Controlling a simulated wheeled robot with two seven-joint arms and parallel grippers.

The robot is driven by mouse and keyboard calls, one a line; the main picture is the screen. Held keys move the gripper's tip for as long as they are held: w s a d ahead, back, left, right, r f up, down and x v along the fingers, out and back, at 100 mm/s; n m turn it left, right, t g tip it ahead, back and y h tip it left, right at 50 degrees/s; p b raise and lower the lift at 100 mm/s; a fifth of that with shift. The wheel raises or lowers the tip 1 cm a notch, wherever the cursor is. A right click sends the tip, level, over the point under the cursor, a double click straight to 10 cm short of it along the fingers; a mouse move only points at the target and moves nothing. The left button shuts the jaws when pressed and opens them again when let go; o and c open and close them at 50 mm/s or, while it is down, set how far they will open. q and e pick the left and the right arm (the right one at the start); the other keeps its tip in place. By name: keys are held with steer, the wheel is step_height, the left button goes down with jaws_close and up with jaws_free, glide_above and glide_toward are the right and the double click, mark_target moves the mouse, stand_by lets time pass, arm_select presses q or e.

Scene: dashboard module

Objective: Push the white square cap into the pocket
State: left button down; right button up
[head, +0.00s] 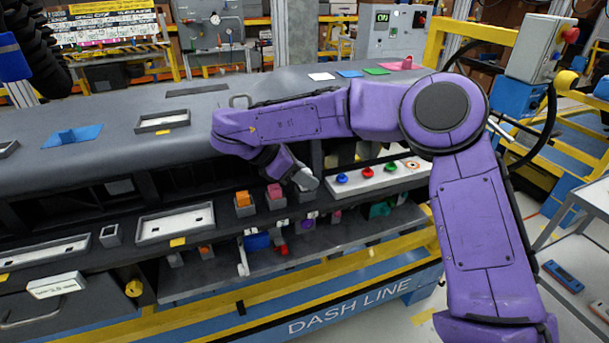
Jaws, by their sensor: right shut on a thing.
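My right gripper (298,176), at the end of the purple arm, reaches down over the front shelf of the dashboard, just right of the pink block. It is shut on a small pale piece (308,182), which looks like the white square cap; the hand hides most of it. A flat white square (320,76) lies on the dashboard top at the back. I cannot tell which opening is the pocket: a small square grey holder (110,235) stands on the shelf at left, and its inside is not clear. My left gripper is not in view.
An orange block (243,200) and a pink block (275,191) sit in small holders beside my right gripper. Long grey trays (175,222) lie on the shelf. A panel (375,172) with coloured knobs is to the right. A blue plate (72,136) lies on the dashboard (110,120).

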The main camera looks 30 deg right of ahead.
arm_select(q)
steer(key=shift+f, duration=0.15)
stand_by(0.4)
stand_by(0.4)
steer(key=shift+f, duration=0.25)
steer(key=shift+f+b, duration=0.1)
steer(key=shift+b, duration=0.3)
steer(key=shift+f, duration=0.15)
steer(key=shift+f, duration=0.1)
stand_by(0.6)
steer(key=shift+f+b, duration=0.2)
steer(key=shift+b, duration=0.2)
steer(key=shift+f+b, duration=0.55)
steer(key=shift+b, duration=0.05)
